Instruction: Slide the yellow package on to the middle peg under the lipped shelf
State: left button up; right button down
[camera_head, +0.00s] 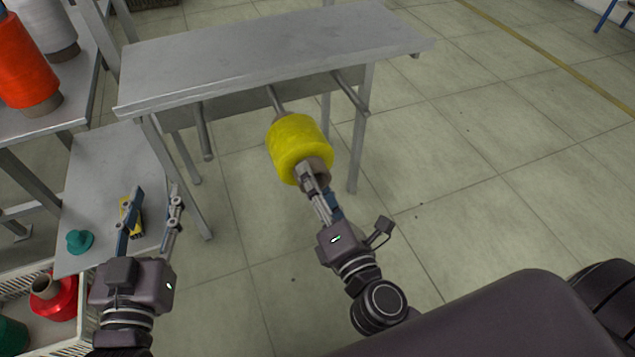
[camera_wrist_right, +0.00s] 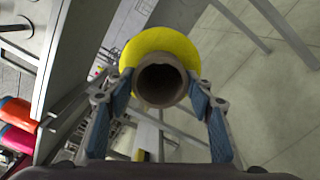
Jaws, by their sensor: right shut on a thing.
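The yellow package (camera_head: 298,142) is a yarn roll on a brown tube (camera_head: 320,168). It is tilted, below the front edge of the grey lipped shelf (camera_head: 270,50). The middle peg (camera_head: 276,99) runs from under the shelf to the package's far end. Whether its tip is inside the tube is hidden. My right gripper (camera_head: 309,174) is shut on the near end of the tube. In the right wrist view the yellow package (camera_wrist_right: 160,42) faces the camera, its tube bore dark, with a finger on each side. My left gripper (camera_head: 156,190) is open and empty at the left.
A left peg (camera_head: 205,132) and a right peg (camera_head: 350,93) flank the middle one. At left stand a rack with an orange spool (camera_head: 25,65) and a low grey table (camera_head: 88,185) bearing a teal piece (camera_head: 79,241). A crate holds a red spool (camera_head: 55,298). The floor at right is clear.

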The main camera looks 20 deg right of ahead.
jog(key=shift+w+r+p, duration=0.15)
jog(key=shift+w+p, duration=0.3)
jog(key=shift+w, duration=0.65)
jog(key=shift+w+p, duration=0.3)
jog(key=shift+w, duration=0.75)
pick_arm(q)
jog(key=s+a+f+g+y, duration=0.1)
jog(key=s+a+f+g, duration=0.1)
jog(key=f, duration=0.7)
jog(key=s+g, duration=0.1)
jog(key=g, duration=0.1)
jog(key=shift+f+g, duration=0.2)
jog(key=shift+g, duration=0.2)
jog(key=shift+r, duration=0.15)
pick_arm(e)
jog(key=shift+w, duration=0.1)
